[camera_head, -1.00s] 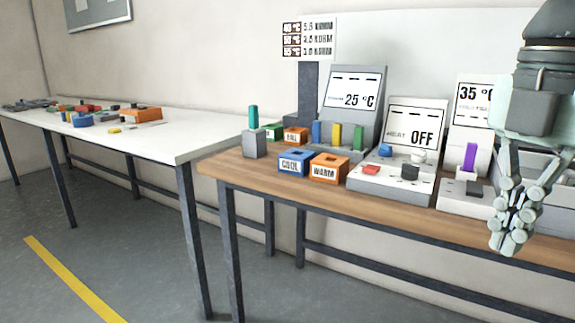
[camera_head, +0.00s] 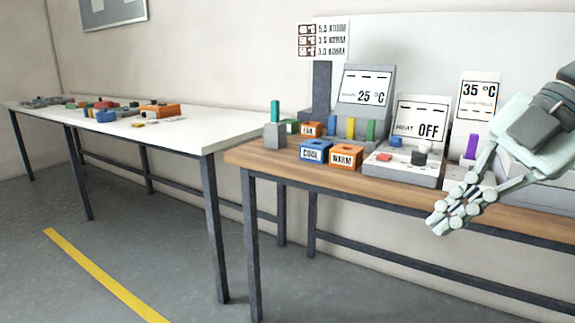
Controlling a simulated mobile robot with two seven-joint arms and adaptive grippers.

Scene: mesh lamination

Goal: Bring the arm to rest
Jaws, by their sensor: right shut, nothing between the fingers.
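My right gripper (camera_head: 447,213) shows at the right of the head view. It is shut and empty, with its fingers pointing down and to the left. It hangs in front of the wooden table's (camera_head: 505,214) front edge, partly covering the purple block's (camera_head: 471,147) station. My right arm comes in from the right edge. My left gripper is out of view.
The wooden table bears the 25 °C panel (camera_head: 364,86), the HEAT OFF panel (camera_head: 421,117), the 35 °C panel (camera_head: 477,98), a blue COOL box (camera_head: 315,154) and an orange WARM box (camera_head: 346,157). A white table (camera_head: 190,135) stands left. The floor (camera_head: 180,270) in front is clear.

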